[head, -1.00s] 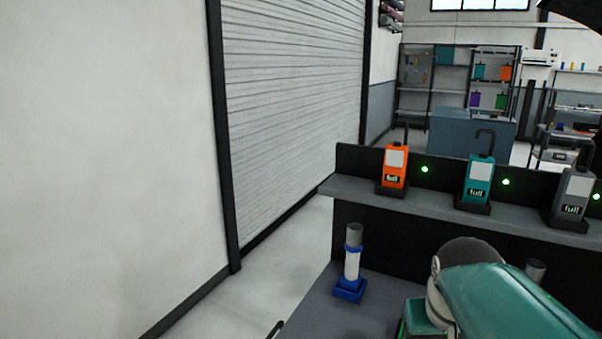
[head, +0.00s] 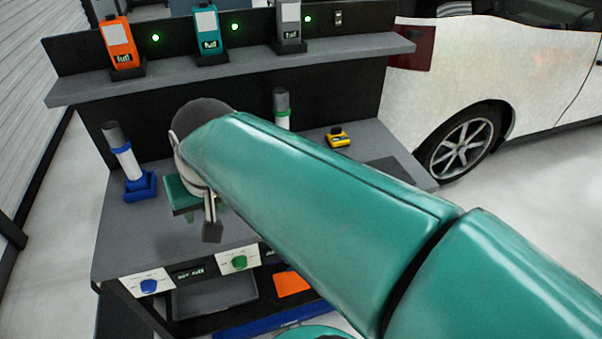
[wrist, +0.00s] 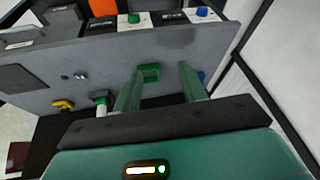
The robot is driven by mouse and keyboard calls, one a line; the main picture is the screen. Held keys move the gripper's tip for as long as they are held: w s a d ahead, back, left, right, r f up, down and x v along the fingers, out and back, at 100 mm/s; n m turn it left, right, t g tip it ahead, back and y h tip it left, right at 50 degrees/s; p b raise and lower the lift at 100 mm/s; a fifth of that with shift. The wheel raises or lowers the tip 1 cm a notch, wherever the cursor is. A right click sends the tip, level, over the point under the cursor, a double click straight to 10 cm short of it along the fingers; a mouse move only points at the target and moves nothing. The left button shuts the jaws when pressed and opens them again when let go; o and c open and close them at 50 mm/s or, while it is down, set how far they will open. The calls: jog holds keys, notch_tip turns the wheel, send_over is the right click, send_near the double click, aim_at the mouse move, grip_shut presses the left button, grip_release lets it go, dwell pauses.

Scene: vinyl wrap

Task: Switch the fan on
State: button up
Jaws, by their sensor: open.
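No fan is plainly recognisable in these views. A small dark switch (head: 338,18) is on the black back panel of the bench, right of the grey bottle; its setting is too small to read. The bench front carries a blue knob (head: 149,286) and a green knob (head: 239,262) on white plates. Both also show at the top of the wrist view, green (wrist: 134,17) and blue (wrist: 201,11). My gripper (wrist: 162,82) is open, its green fingers apart over the grey benchtop with nothing held. In the head view my arm hides part of the bench.
Orange (head: 119,40), teal (head: 207,30) and grey (head: 290,22) bottles stand on the raised shelf (head: 250,58). A roll in a blue stand (head: 140,187), a green-ringed roll (head: 282,108) and a yellow tool (head: 338,137) stand on the bench. A white car (head: 490,70) is at right.

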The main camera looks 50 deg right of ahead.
jog(key=w+d+f+m+g+y, duration=0.1)
jog(key=w+d+f+m, duration=0.1)
jog(key=d+m, duration=0.5)
jog(key=w+d+f+m+g+y, duration=0.1)
jog(key=w+d+m, duration=0.2)
jog(key=d, duration=0.9)
jog(key=w+d+f+m+g+y, duration=0.1)
jog(key=w+d+f+m, duration=0.1)
jog(key=d+m, duration=0.5)
jog(key=s+d+f+m+t+y, duration=0.1)
jog(key=s+d+f+m, duration=0.15)
jog(key=d, duration=0.45)
jog(key=s+d+f+m, duration=0.1)
jog(key=d+f, duration=0.2)
jog(key=d, duration=0.4)
jog(key=shift+n, duration=0.25)
jog(key=x, duration=1.3)
jog(key=shift+a+f, duration=0.2)
jog(key=shift+a, duration=0.2)
